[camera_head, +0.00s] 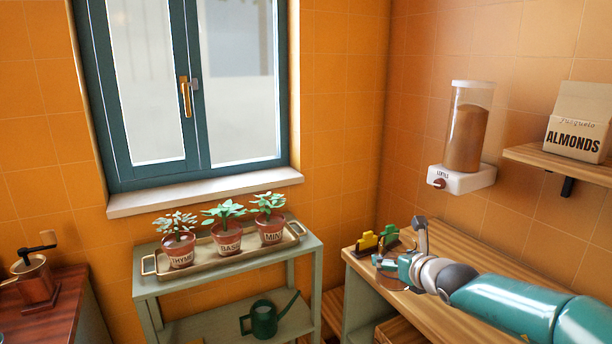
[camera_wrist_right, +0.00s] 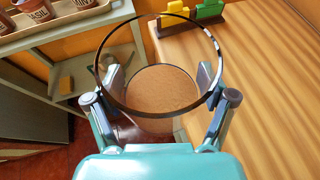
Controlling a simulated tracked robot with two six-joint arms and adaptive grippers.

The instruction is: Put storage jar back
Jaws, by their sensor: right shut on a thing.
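A clear storage jar with a dark rim and brown contents (camera_wrist_right: 160,90) is between the fingers of my right gripper (camera_wrist_right: 162,88) in the right wrist view. The gripper is shut on its sides. In the head view my right gripper (camera_head: 402,268) is at the front left end of the wooden counter (camera_head: 475,255), and the jar (camera_head: 391,282) is mostly hidden by it. I cannot tell whether the jar's base touches the counter. My left gripper is not in view.
A yellow item (camera_head: 367,242) and a green item (camera_head: 390,233) stand behind the jar. A lentil dispenser (camera_head: 467,180) hangs on the wall, beside a shelf (camera_head: 545,160) with an almonds bag (camera_head: 578,122). Potted herbs on a tray (camera_head: 205,258) stand left. The counter's right part looks clear.

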